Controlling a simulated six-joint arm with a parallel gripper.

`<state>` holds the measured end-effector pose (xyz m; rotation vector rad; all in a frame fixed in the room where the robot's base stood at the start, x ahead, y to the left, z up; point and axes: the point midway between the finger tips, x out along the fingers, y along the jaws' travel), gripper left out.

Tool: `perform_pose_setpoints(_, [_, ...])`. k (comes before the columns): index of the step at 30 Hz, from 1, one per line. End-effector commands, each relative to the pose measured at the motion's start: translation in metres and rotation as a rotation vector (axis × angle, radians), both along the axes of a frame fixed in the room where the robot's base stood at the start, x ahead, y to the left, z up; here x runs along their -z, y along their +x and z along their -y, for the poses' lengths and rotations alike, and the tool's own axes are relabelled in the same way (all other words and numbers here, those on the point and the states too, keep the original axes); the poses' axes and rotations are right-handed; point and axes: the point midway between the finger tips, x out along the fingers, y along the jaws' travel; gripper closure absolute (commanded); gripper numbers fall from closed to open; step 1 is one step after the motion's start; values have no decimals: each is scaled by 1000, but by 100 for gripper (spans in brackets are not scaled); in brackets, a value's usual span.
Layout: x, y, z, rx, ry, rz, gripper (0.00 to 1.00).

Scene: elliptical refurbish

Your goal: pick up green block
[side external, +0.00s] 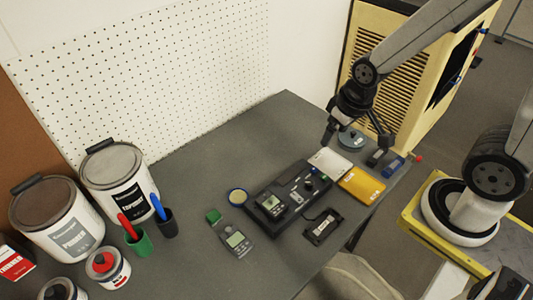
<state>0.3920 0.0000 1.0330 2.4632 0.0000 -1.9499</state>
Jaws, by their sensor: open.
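A small green block (213,216) lies on the grey table, just above and left of a grey handheld meter with a screen. My gripper (356,140) is open at the right end of the table, above a round blue-grey object. It is well apart from the green block, up and to the right of it.
A dark device (290,193), a yellow-and-white item (361,184) and a black part (322,226) lie to the right. A green cup (138,242), a dark cup (166,224) and large paint cans (115,178) stand left. The table's back middle is clear.

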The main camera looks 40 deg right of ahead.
Motion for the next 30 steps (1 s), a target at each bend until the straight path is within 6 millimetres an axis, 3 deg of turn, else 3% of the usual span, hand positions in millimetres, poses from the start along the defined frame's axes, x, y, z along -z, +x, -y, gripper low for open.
perform_pose_setpoints(8, [0,3,-1,12,6,-2,15])
perform_pose_setpoints(14, [5,19,-10,95,45,-20,15])
perform_pose_setpoints(23, [27,68,-41,370,165,-84,15])
perform_pose_setpoints(30, [56,107,-74,623,263,-155,15])
